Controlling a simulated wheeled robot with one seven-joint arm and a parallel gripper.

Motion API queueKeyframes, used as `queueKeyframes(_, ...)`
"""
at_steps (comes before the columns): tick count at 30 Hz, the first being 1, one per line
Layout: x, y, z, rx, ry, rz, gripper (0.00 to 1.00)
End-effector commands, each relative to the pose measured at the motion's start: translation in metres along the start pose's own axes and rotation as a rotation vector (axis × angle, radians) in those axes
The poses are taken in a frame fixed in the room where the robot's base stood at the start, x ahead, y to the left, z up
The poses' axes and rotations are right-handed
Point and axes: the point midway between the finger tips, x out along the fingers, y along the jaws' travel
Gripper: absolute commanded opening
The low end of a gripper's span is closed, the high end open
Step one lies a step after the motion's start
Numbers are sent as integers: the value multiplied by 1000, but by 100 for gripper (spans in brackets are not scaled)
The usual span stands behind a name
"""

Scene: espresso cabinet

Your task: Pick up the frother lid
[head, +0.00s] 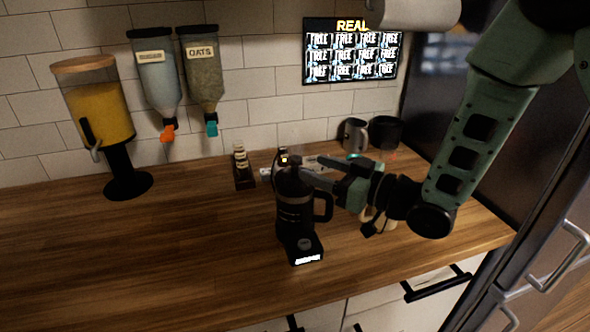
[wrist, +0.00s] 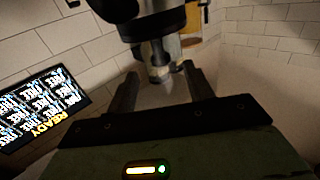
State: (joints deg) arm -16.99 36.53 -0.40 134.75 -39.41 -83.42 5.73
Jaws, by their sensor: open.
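The black frother (head: 295,213) stands upright on its small base on the wooden counter, its handle to the right. The frother lid (head: 293,170) sits at its top; its edges are hard to make out in the head view. My gripper (head: 303,168) reaches in from the right at lid height. In the wrist view, which is turned over, my gripper (wrist: 160,80) is open, with one finger on each side. A small greyish knob on the lid (wrist: 160,62) shows near the gap between the fingertips. I cannot tell whether either finger touches it.
A small dark rack (head: 242,168) stands behind the frother to the left. A grey mug (head: 355,134) and a dark pot (head: 385,133) stand at the back right. The front left counter is clear.

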Motion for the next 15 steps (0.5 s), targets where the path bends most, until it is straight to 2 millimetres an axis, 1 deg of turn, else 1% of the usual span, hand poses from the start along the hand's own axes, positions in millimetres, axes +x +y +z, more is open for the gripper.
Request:
queueKeyframes(1,10,-1,-3,1,1,-2,52)
queueKeyframes(3,19,-1,-2,0,-1,-2,52)
queueKeyframes(11,38,-1,-3,0,0,-2,52)
queueKeyframes(15,58,-2,-6,-1,-1,-3,52)
